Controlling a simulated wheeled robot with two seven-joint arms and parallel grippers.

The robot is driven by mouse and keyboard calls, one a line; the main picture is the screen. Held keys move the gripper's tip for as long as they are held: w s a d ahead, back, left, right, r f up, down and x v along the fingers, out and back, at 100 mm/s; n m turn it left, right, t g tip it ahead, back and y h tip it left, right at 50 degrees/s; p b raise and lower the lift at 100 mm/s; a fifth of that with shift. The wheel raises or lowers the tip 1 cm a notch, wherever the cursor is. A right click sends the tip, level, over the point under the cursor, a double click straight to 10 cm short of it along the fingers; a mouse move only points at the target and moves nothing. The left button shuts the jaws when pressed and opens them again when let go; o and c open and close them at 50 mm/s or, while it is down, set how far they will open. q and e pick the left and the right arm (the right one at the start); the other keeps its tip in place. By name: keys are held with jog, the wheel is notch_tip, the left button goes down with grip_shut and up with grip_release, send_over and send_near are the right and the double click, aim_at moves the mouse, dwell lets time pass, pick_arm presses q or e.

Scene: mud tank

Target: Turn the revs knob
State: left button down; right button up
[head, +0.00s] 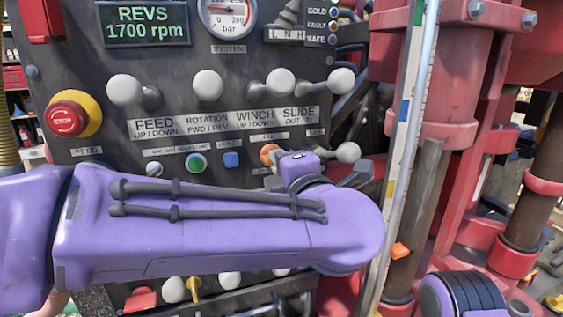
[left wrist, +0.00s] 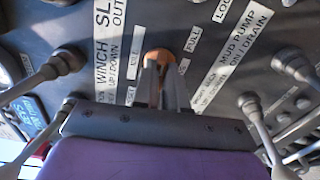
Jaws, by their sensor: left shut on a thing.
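The revs knob is a small orange knob (head: 268,153) on the dark control panel, below the WINCH label. It also shows in the left wrist view (left wrist: 158,54), between labels that seem to read IDLE and FULL. My left gripper (left wrist: 163,82) is shut on this knob, with its fingers on both sides of it. In the head view my purple left wrist hides most of the fingers. A green display (head: 146,27) at the upper left reads REVS 1700 rpm. My right gripper is out of view.
A row of levers with pale round knobs (head: 208,85) stands out above the revs knob. Another lever knob (head: 347,152) is close on its right. A red stop button (head: 67,119) is at the left. Red machine columns (head: 446,150) and an upright measuring strip (head: 409,110) stand at the right.

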pick_arm(q)
jog(key=c, duration=1.2)
grip_release()
jog(key=b+v, duration=0.4)
jog(key=v, duration=0.6)
jog(key=shift+s+d+b, duration=0.1)
jog(key=shift+s+b, duration=0.1)
jog(key=shift+b, duration=0.1)
